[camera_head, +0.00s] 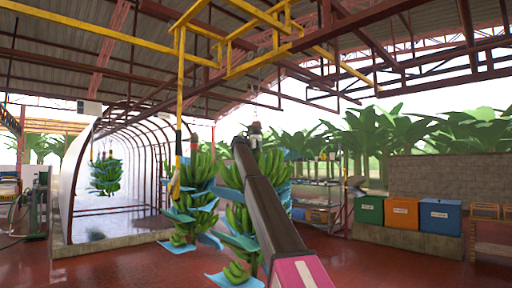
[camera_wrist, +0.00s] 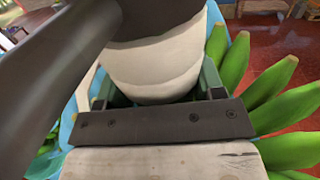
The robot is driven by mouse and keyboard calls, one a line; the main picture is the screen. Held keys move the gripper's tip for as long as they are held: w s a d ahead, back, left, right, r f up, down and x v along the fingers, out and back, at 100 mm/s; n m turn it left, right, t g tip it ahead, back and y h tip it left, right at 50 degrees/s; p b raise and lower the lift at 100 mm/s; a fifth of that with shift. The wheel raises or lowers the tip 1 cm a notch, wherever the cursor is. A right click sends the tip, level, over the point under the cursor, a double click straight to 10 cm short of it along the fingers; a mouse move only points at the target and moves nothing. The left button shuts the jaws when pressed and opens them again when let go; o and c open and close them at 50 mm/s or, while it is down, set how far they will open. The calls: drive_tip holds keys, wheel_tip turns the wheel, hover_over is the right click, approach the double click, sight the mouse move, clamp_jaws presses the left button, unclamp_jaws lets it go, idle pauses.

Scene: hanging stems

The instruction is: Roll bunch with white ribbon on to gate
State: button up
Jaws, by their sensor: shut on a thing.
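My gripper (camera_wrist: 158,92) is shut around a thick, pale stalk (camera_wrist: 155,62), with green pads on both sides of it. Green bananas (camera_wrist: 270,95) show on the right of the wrist view, beside blue sheeting. In the head view my gripper (camera_head: 255,136) is at the top of a hanging bunch (camera_head: 275,168), partly hidden by my arm. A second bunch (camera_head: 200,172) hangs just to its left, with blue sheets between its tiers. A pale strip (camera_wrist: 88,88) shows left of the stalk; I cannot tell whether it is the white ribbon. I cannot make out which part is the gate.
A yellow overhead rail (camera_head: 95,34) runs above, with a yellow post (camera_head: 180,100) hanging from it near the bunches. A white arched tunnel (camera_head: 85,165) at left has another bunch (camera_head: 105,176) inside. Blue, orange and green bins (camera_head: 404,212) stand at right. Red floor is open in front.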

drive_tip(key=shift+w+a, duration=0.1)
drive_tip(key=shift+w, duration=0.05)
drive_tip(key=o, duration=1.3)
drive_tip(key=shift+c, duration=0.2)
drive_tip(key=shift+a, duration=0.1)
drive_tip(key=v, duration=0.9)
drive_tip(key=shift+s+a+f, duration=0.1)
drive_tip(key=shift+s+a, duration=0.05)
drive_tip(key=shift+s, duration=0.15)
drive_tip(key=shift+s+a, duration=0.35)
drive_tip(key=shift+a, duration=0.05)
